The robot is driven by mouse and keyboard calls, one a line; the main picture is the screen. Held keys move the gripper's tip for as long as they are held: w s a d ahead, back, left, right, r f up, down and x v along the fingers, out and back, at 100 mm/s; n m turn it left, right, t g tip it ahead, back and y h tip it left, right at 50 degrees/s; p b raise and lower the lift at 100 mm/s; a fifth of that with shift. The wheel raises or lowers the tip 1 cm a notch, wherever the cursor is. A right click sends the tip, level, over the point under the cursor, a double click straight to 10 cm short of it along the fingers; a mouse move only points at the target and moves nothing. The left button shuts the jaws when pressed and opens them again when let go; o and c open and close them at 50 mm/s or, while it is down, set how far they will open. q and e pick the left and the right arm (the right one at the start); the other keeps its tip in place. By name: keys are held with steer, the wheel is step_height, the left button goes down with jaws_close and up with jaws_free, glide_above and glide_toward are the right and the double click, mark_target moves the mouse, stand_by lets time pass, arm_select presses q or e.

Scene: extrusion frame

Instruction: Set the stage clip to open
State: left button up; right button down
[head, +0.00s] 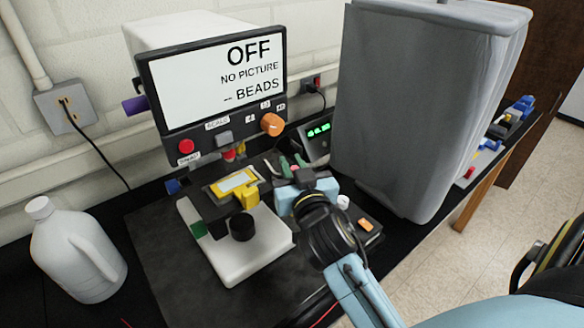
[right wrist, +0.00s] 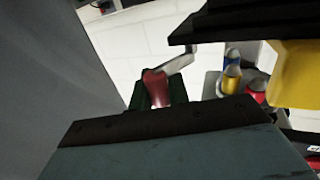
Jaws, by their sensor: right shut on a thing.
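The stage clip appears in the right wrist view as a pale metal lever (right wrist: 181,61) with a red grip (right wrist: 157,88). My right gripper (right wrist: 158,90) is shut on the red grip, with a dark finger on each side. In the head view my right gripper (head: 290,167) reaches in beside the yellow-and-black part (head: 246,197) of the white-based instrument (head: 255,250). The clip is mostly hidden there by my gripper and wrist, and its setting cannot be told. My left gripper is not in view.
A screen (head: 215,75) reading "OFF, NO PICTURE, -- BEADS" stands behind, with a red button (head: 186,146) and an orange knob (head: 272,124). A large grey covered block (head: 425,110) stands close on the right. A white jug (head: 80,255) stands at the left.

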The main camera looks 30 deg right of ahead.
steer(key=shift+s+a+m+g+h+b, duration=0.1)
steer(key=shift+m+g+h+b, duration=0.2)
steer(key=shift+m+h, duration=0.35)
steer(key=shift+h, duration=0.25)
steer(key=c, duration=1.3)
jaws_free()
steer(key=shift+s+a, duration=0.1)
